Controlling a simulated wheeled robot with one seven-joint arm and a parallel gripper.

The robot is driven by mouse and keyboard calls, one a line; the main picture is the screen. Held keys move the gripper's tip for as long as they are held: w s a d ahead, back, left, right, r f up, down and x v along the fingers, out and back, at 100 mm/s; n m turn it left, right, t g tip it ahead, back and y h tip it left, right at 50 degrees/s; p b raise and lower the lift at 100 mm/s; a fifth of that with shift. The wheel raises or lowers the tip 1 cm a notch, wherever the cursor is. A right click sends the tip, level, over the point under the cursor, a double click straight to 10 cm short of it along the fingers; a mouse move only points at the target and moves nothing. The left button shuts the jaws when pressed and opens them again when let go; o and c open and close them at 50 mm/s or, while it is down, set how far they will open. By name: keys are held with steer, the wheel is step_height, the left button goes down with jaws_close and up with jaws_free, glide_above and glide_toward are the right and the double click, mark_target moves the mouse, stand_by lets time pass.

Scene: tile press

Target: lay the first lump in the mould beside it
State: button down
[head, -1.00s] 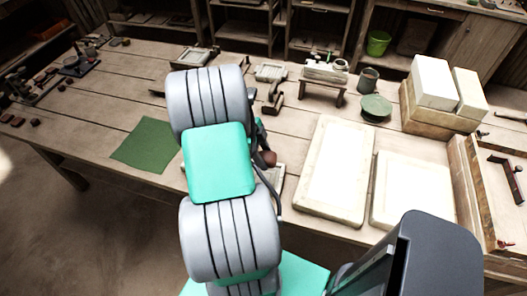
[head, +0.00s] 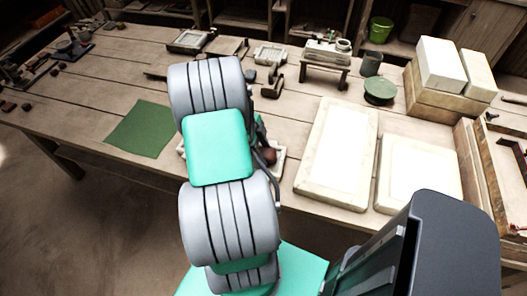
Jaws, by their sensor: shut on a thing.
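My gripper (head: 262,143) is mostly hidden behind my own arm; only a dark part shows at the arm's right edge. A small reddish-brown lump (head: 269,156) shows at its lower end, and the gripper is shut on it. A pale, low mould (head: 280,166) lies on the bench just beneath and around the lump in the picture. My arm covers most of this mould. I cannot tell whether the lump touches it.
A green cloth (head: 141,128) lies left of my arm. Two large pale slabs (head: 338,155) (head: 418,175) lie to the right. White blocks (head: 441,64), a green disc (head: 380,90) and a small stand (head: 326,70) are behind. A wooden tray (head: 482,180) stands at the right edge.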

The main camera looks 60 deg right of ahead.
steer(key=c, duration=0.5)
jaws_free()
steer(key=v, duration=0.8)
steer(key=shift+b, duration=0.35)
steer(key=n, duration=0.2)
steer(key=shift+n, duration=0.4)
steer(key=n, duration=0.3)
steer(key=shift+w+f, duration=0.2)
steer(key=shift+w, duration=0.15)
steer(key=a+f+n, duration=0.1)
steer(key=n, duration=0.1)
steer(key=a+f+n, duration=0.1)
steer(key=a+n, duration=0.1)
steer(key=n, duration=0.1)
steer(key=a+f+n+y, duration=0.1)
steer(key=a+f+n, duration=0.1)
steer(key=n, duration=0.1)
steer(key=shift+s, duration=0.3)
steer(key=w+a+r+n+t, duration=0.2)
steer(key=w+a+r+n, duration=0.2)
steer(key=a, duration=0.6)
steer(key=w+a+r+n+t, duration=0.3)
steer(key=a+r+n, duration=0.3)
steer(key=a+n, duration=0.3)
steer(key=w+a+r+n+t, duration=0.2)
steer(key=w+a+r+n, duration=0.3)
steer(key=a, duration=0.8)
steer(key=shift+r+n+t, duration=0.3)
steer(key=shift+r+n, duration=0.2)
steer(key=shift+n, duration=0.3)
